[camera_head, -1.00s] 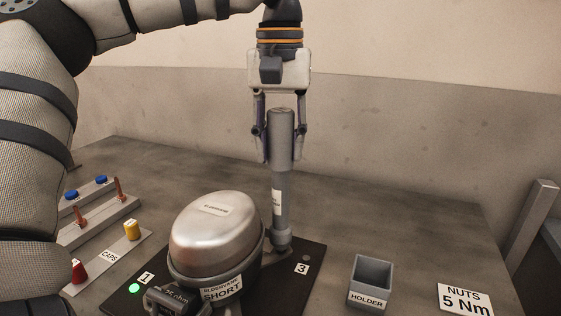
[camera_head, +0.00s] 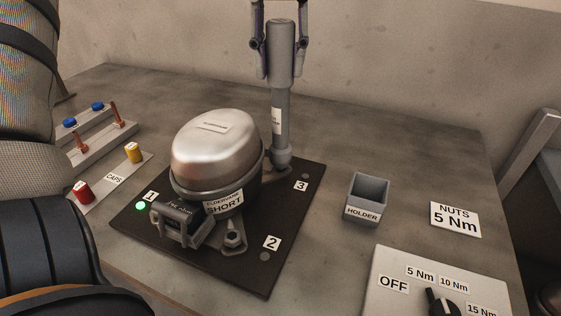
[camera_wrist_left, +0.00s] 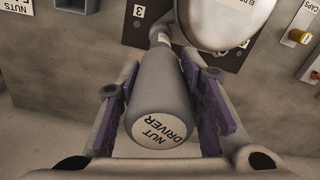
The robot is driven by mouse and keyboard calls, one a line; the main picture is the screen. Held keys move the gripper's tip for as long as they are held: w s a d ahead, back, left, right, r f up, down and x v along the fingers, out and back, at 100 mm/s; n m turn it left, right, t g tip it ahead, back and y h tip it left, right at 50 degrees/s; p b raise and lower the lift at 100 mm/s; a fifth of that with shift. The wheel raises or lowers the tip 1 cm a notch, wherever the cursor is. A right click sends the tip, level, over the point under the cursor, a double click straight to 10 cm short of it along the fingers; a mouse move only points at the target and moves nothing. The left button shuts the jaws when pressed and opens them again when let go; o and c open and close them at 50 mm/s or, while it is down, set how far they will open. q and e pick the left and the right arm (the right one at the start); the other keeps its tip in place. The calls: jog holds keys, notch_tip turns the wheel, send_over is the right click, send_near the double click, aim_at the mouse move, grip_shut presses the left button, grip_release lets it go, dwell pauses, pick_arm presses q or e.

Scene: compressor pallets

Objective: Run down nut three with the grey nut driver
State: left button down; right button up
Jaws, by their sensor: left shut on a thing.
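The grey nut driver (camera_head: 280,100) stands upright behind the right side of the silver compressor (camera_head: 215,150). My left gripper (camera_head: 281,68) is shut around its thick upper body, one finger on each side. The left wrist view shows the driver's end cap (camera_wrist_left: 158,140) between the purple-padded fingers. The driver's lower end is at the back corner of the dark pallet (camera_head: 290,225), close to the label 3 (camera_head: 301,183). It covers whatever nut or stud is under it. The lamp by 3 is dark. My right gripper is not in view.
A nut on a foot shows at the compressor's front (camera_head: 233,238). The lamp by label 1 (camera_head: 141,206) is green; the one by 2 (camera_head: 264,257) is dark. An empty grey holder (camera_head: 367,198) and a torque dial (camera_head: 442,303) are at right, caps (camera_head: 133,152) at left.

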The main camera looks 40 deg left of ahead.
aim_at(280, 21)
pick_arm(q)
jog(key=shift+f, duration=0.95)
dwell(2.6)
jog(key=shift+r, duration=0.1)
jog(key=shift+r, duration=2.6)
jog(key=shift+f, duration=0.1)
